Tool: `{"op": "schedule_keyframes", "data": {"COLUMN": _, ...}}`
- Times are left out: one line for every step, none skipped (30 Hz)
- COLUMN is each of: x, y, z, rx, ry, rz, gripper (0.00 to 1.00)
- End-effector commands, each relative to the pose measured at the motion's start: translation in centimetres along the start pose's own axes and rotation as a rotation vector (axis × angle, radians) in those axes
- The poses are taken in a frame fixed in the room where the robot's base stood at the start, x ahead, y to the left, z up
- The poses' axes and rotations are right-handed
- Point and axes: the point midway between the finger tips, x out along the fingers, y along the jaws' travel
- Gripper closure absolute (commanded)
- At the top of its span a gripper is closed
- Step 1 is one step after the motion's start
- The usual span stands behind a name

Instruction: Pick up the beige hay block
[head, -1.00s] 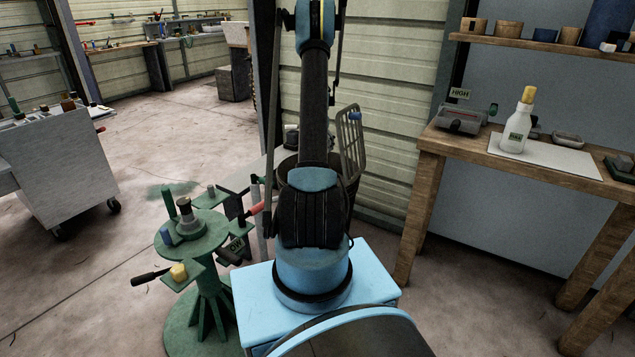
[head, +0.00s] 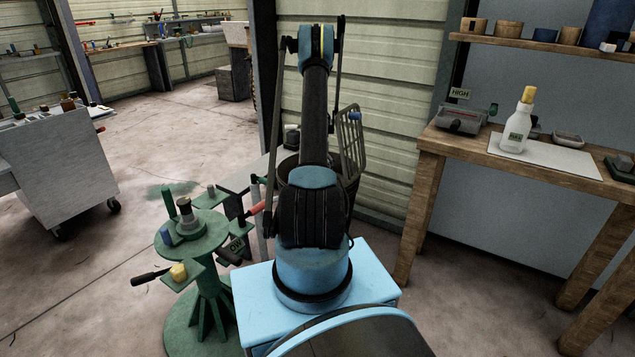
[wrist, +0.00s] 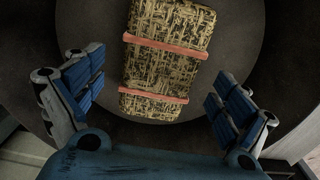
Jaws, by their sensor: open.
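The beige hay block (wrist: 170,62) fills the upper middle of the wrist view. It has a dark straw pattern and two pinkish-red straps around it. It lies slightly tilted in the picture on a dark round surface (wrist: 238,50), which looks like the inside of a bucket. My gripper (wrist: 157,82) is open, with one blue-padded finger on each side of the block's lower part. Gaps show between the fingers and the block, and nothing is held. In the head view my arm hides the gripper and the block.
In the head view a dark bucket (head: 297,174) stands behind my arm, with a grey rack (head: 351,145) beside it. A green pedestal stand (head: 195,242) with tools is close on the left. A wooden bench (head: 480,158) is on the right.

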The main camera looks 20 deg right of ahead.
Motion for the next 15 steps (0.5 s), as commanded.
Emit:
{"op": "schedule_keyframes", "data": {"x": 0.8, "y": 0.1, "z": 0.1, "rx": 0.0, "ry": 0.0, "rz": 0.0, "gripper": 0.06}}
{"op": "schedule_keyframes", "data": {"x": 1.2, "y": 0.1, "z": 0.0, "rx": 0.0, "ry": 0.0, "rz": 0.0, "gripper": 0.06}}
{"op": "schedule_keyframes", "data": {"x": 1.7, "y": 0.1, "z": 0.0, "rx": 0.0, "ry": 0.0, "rz": 0.0, "gripper": 0.06}}
{"op": "schedule_keyframes", "data": {"x": 2.0, "y": 0.1, "z": 0.0, "rx": 0.0, "ry": 0.0, "rz": 0.0, "gripper": 0.06}}
{"op": "schedule_keyframes", "data": {"x": 2.3, "y": 0.1, "z": 0.0, "rx": 0.0, "ry": 0.0, "rz": 0.0, "gripper": 0.06}}
{"op": "schedule_keyframes", "data": {"x": 2.5, "y": 0.1, "z": 0.0, "rx": 0.0, "ry": 0.0, "rz": 0.0, "gripper": 0.06}}
{"op": "schedule_keyframes", "data": {"x": 2.7, "y": 0.1, "z": 0.0, "rx": 0.0, "ry": 0.0, "rz": 0.0, "gripper": 0.06}}
{"op": "schedule_keyframes", "data": {"x": 2.8, "y": 0.1, "z": 0.1, "rx": 0.0, "ry": 0.0, "rz": 0.0, "gripper": 0.06}}
{"op": "schedule_keyframes", "data": {"x": 2.8, "y": 0.1, "z": 0.1, "rx": 0.0, "ry": 0.0, "rz": 0.0, "gripper": 0.06}}
{"op": "schedule_keyframes", "data": {"x": 2.8, "y": 0.1, "z": 0.1, "rx": 0.0, "ry": 0.0, "rz": 0.0, "gripper": 0.06}}
{"op": "schedule_keyframes", "data": {"x": 2.8, "y": 0.1, "z": 0.1, "rx": 0.0, "ry": 0.0, "rz": 0.0, "gripper": 0.06}}
{"op": "schedule_keyframes", "data": {"x": 2.8, "y": 0.1, "z": 0.1, "rx": 0.0, "ry": 0.0, "rz": 0.0, "gripper": 0.06}}
{"op": "schedule_keyframes", "data": {"x": 2.8, "y": 0.1, "z": 0.1, "rx": 0.0, "ry": 0.0, "rz": 0.0, "gripper": 0.06}}
{"op": "schedule_keyframes", "data": {"x": 2.8, "y": 0.1, "z": 0.1, "rx": 0.0, "ry": 0.0, "rz": 0.0, "gripper": 0.08}}
{"op": "schedule_keyframes", "data": {"x": 2.8, "y": 0.1, "z": 0.1, "rx": 0.0, "ry": 0.0, "rz": 0.0, "gripper": 0.17}}
